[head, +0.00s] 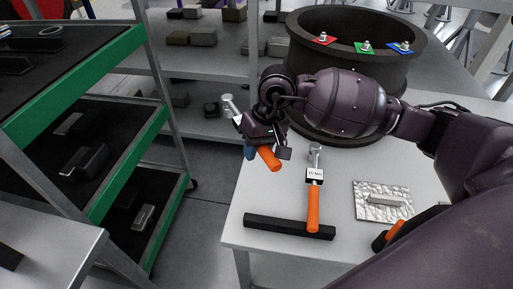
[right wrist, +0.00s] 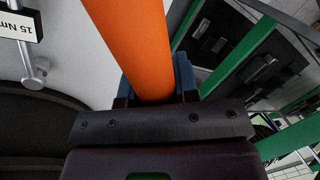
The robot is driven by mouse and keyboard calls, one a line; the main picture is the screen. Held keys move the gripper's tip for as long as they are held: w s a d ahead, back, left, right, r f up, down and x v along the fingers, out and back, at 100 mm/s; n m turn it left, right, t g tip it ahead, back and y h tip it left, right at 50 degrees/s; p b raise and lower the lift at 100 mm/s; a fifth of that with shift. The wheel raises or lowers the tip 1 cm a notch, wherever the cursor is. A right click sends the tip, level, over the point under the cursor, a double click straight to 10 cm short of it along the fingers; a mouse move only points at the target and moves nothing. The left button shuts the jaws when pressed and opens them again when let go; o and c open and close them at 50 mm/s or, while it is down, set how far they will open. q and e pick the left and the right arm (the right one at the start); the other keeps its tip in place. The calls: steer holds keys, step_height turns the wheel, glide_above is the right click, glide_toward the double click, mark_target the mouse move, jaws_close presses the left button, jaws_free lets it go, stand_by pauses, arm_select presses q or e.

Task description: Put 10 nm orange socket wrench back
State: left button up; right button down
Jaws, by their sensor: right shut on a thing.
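My right gripper (head: 257,148) is shut on an orange-handled socket wrench (head: 269,159). It holds the wrench tilted in the air at the table's left edge, metal head up and to the left. The label on the held wrench is not readable. In the right wrist view its orange handle (right wrist: 135,45) sits between the blue-grey fingers. A second orange socket wrench (head: 313,205), marked 15 Nm, lies on the table with its handle end over a black bar-shaped rest (head: 270,225). My left gripper is not in view.
The light table (head: 335,246) carries a large black ring (head: 315,75) with red, green and blue markers, and a silver textured plate (head: 368,212). A black and orange object (head: 395,232) is partly hidden by my arm. Green-edged shelves (head: 85,80) stand left, across a floor gap.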

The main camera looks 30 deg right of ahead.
steer(key=s+f+m+t, duration=0.1)
steer(key=s+f+m, duration=0.2)
steer(key=f+m, duration=0.4)
steer(key=shift+s+d+t+h, duration=0.3)
steer(key=shift+s+t+h, duration=0.1)
stand_by(0.6)
